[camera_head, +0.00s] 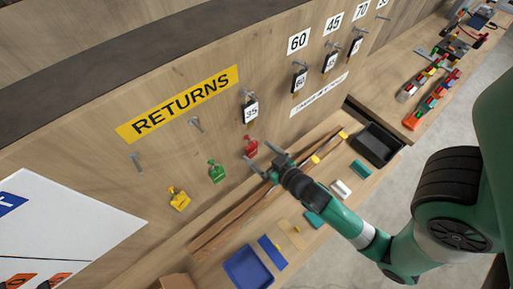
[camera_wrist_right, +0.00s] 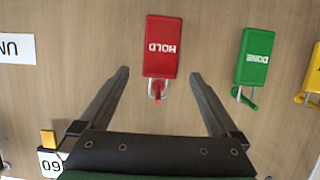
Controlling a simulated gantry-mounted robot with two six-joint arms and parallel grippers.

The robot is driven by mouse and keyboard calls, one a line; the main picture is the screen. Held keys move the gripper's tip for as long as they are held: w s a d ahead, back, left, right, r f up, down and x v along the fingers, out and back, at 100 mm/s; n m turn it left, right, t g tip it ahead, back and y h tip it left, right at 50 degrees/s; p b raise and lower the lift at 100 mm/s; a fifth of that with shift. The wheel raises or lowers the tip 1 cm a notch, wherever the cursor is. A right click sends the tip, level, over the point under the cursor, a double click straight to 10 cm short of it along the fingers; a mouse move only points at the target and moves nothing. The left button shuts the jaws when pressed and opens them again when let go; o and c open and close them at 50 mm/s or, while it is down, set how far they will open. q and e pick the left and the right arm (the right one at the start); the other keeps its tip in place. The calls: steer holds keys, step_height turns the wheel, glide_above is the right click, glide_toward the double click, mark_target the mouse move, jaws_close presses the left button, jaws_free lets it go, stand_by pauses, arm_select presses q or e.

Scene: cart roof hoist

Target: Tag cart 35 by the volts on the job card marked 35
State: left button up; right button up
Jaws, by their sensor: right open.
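A red tag (camera_head: 251,147) hangs on the wooden board; the right wrist view shows it marked HOLD (camera_wrist_right: 161,45), upside down there. A green tag (camera_head: 217,173), apparently marked DONE (camera_wrist_right: 254,56), and a yellow tag (camera_head: 179,199) hang beside it. My right gripper (camera_head: 263,160) is open and empty, close to the red tag; in the wrist view the tag's hook and lower part show between the fingers. A black-and-white piece marked 35 (camera_head: 251,110) hangs under the RETURNS sign. I cannot make out a job card marked 35 or cart 35. My left gripper is not in view.
The RETURNS sign (camera_head: 180,103) has bare pegs (camera_head: 136,160) below it. Padlock-like pieces hang under number signs such as 60 (camera_head: 299,40). The bench holds a blue tray (camera_head: 247,268), a black tray (camera_head: 375,145) and small blocks. A white poster (camera_head: 75,225) is at lower left.

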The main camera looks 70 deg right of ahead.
steer(key=shift+x, duration=1.25)
steer(key=shift+c, duration=0.3)
jaws_close()
steer(key=shift+r+p, duration=0.4)
steer(key=shift+p, duration=0.05)
steer(key=shift+s+a, duration=0.1)
steer(key=shift+v, duration=1.2)
steer(key=shift+s+a+r, duration=0.1)
steer(key=shift+s+a, duration=0.5)
steer(key=shift+s, duration=0.4)
